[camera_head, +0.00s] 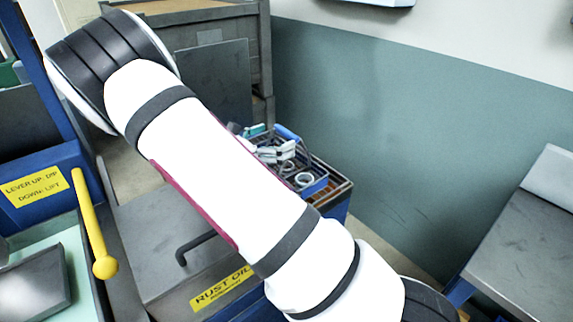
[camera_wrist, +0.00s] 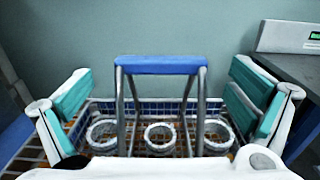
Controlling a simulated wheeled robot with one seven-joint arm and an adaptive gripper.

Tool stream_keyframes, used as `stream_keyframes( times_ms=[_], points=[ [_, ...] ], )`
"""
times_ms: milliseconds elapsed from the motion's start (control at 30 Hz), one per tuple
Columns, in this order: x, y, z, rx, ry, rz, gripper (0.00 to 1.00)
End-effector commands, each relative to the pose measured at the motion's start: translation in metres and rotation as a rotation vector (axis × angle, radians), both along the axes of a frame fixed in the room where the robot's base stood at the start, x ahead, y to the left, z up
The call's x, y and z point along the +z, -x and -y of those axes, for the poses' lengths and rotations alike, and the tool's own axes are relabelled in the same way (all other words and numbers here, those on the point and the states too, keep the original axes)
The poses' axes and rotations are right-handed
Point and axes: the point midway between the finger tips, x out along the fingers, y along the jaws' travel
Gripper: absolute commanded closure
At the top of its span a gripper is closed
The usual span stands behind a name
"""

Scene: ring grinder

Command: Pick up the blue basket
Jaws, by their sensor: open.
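The blue basket (camera_wrist: 88,107) is a wire basket with a raised blue handle bar (camera_wrist: 160,65) on grey metal struts. My gripper (camera_wrist: 160,88) is open, with one teal-padded finger on each side of the handle. The handle lies between the fingers, with clear space on both sides and no visible contact. In the head view, my gripper (camera_head: 270,145) is small and partly hidden.
The basket rests on a brown grate (camera_head: 338,184). A rust oil tank (camera_head: 165,245) with a black handle and a yellow lever (camera_head: 92,225) stand to the left. A grey cabinet (camera_head: 235,60) is behind. A grey bench (camera_head: 525,250) is at right, and a green wall (camera_head: 420,130) lies behind.

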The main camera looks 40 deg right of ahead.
Motion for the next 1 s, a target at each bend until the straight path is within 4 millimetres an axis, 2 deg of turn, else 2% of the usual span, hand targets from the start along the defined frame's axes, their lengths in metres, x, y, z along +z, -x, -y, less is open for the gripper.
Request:
stream_keyframes(
  times_ms=[200, 467, 833, 1000],
  points=[
    [0.003, 0.001, 0.032, -0.003, 0.001, 0.0, 0.0],
    [0.002, -0.001, 0.037, -0.001, 0.0, 0.0, 0.0],
    [0.002, 0.0, 0.037, -0.001, 0.0, 0.0, 0.82],
    [0.003, -0.001, 0.037, -0.002, 0.003, 0.002, 0.82]
  ],
)
